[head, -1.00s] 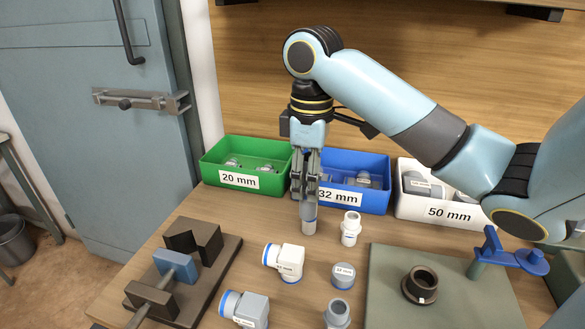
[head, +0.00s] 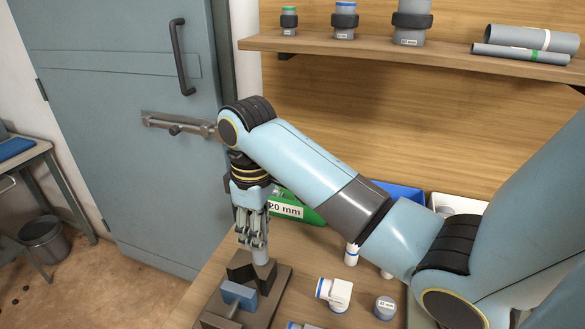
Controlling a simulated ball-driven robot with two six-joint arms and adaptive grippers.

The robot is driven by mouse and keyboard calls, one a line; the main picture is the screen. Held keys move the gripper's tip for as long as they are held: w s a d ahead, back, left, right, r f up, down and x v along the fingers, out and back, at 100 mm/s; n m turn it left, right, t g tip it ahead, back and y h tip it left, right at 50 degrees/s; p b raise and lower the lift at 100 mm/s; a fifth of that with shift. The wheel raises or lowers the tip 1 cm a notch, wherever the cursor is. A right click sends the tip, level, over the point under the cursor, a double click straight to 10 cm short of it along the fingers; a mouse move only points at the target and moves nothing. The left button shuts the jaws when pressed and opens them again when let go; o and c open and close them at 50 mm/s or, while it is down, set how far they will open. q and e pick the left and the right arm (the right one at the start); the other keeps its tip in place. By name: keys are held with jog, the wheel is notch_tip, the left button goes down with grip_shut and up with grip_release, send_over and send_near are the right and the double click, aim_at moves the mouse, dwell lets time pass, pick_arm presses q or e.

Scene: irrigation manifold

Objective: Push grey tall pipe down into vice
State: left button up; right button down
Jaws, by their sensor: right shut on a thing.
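My right gripper (head: 252,241) points down in the head view and is shut on the grey tall pipe (head: 263,257). The pipe is upright, and its lower end shows below the fingers, at the back of the vice. The vice (head: 240,293) has dark V-shaped jaws, a blue sliding block and a dark base. The pipe's lower end overlaps the dark jaw in the picture; I cannot tell whether it touches or sits inside. My left gripper is not in view.
A green 20 mm bin (head: 300,213) stands behind my right arm; the blue bin (head: 400,194) is partly hidden. White fittings (head: 334,293) stand right of the vice. A shelf (head: 400,59) with pipes and fittings runs above. A blue door (head: 110,110) is at left.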

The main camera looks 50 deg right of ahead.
aim_at(245, 266)
jog(key=shift+w+a+f+p, duration=0.15)
jog(key=shift+w+a+f, duration=0.05)
jog(key=shift+a, duration=0.35)
jog(key=shift+w+a+f+p, duration=0.15)
jog(key=shift+w+a+p, duration=0.1)
jog(key=shift+a, duration=0.35)
jog(key=shift+w+a+f+p, duration=0.1)
jog(key=shift+w+a+f, duration=0.1)
jog(key=shift+a, duration=0.35)
jog(key=shift+f, duration=0.6)
dwell(0.8)
jog(key=shift+f+b, duration=0.3)
jog(key=shift+f, duration=0.55)
jog(key=shift+f+p, duration=0.25)
jog(key=shift+p, duration=0.05)
jog(key=shift+f, duration=0.75)
dwell(1.3)
jog(key=shift+f, duration=0.45)
jog(key=shift+f, duration=0.65)
dwell(0.6)
